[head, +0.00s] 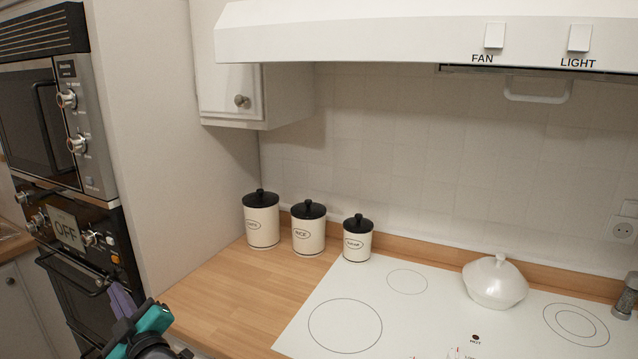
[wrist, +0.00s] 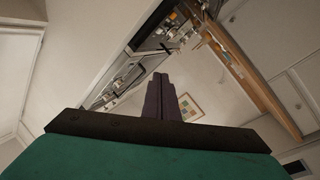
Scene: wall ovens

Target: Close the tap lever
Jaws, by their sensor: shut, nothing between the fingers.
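No tap or tap lever can be made out in either view. My gripper (head: 120,298) is at the lower left of the head view, a purple-fingered, teal-bodied end in front of the wall ovens and left of the wooden counter. In the wrist view my gripper (wrist: 158,92) points away into the room. Its two dark fingers are together with nothing between them.
Wall ovens (head: 60,120) stand at the left. The wooden counter (head: 225,290) holds several cream canisters (head: 308,230). A white hob (head: 420,310) bears a lidded dish (head: 494,283). A range hood (head: 400,35) hangs above. The counter's front left is clear.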

